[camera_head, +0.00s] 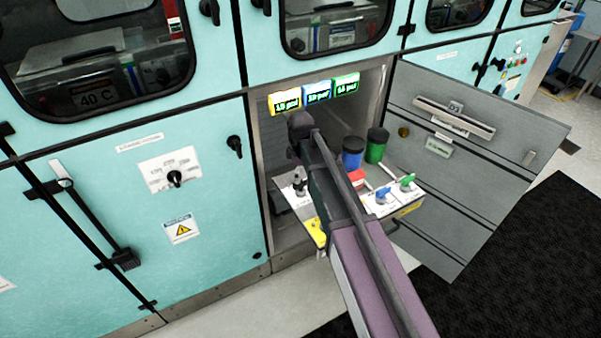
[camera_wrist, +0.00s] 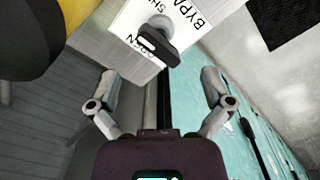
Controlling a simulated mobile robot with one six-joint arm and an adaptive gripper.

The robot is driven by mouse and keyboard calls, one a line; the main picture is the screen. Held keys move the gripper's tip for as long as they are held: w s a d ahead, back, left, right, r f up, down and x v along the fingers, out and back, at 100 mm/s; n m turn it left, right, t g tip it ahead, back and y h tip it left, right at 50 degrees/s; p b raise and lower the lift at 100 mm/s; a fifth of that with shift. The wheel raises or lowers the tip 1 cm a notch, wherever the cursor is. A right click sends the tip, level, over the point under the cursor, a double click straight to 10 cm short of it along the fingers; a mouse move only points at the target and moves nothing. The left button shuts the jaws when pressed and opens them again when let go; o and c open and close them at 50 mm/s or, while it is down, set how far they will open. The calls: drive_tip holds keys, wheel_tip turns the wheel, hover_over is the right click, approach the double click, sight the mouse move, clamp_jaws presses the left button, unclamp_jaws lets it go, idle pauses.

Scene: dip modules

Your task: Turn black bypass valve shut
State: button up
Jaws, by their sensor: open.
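The black bypass valve (camera_wrist: 158,46) shows at the top of the wrist view. Its black bar handle lies slanted on a pale round base, over a white plate (camera_wrist: 116,38) lettered BYPASS, SHUT and OPEN, partly cut off or covered. Which mark the handle points to is unclear. My gripper (camera_wrist: 160,82) is open and empty, its two fingers spread wide; the valve lies ahead of them, between their lines and apart from both. In the head view, the valve (camera_head: 299,184) stands at the left of the pull-out shelf, and my arm hides the fingers.
Blue (camera_head: 382,195) and green (camera_head: 407,180) valves sit on the shelf's right side. Blue (camera_head: 353,152) and green (camera_head: 377,146) black-topped containers stand behind them. Lit displays (camera_head: 318,92) hang above. An open grey door (camera_head: 470,150) bounds the right; cabinet walls bound the left.

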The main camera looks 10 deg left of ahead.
drive_tip(key=shift+r+p, duration=4.5)
drive_tip(key=shift+r, duration=0.35)
drive_tip(key=s+d+m, duration=0.6)
drive_tip(key=d+m, duration=0.1)
drive_tip(key=d, duration=0.4)
drive_tip(key=s+d+r+m+p, duration=0.1)
drive_tip(key=s+d+m, duration=0.6)
drive_tip(key=d, duration=0.5)
drive_tip(key=shift+d+m, duration=0.15)
drive_tip(key=shift+m, duration=0.45)
drive_tip(key=shift+m, duration=0.6)
drive_tip(key=s+d, duration=0.3)
drive_tip(key=shift+r, duration=0.15)
drive_tip(key=shift+c, duration=0.2)
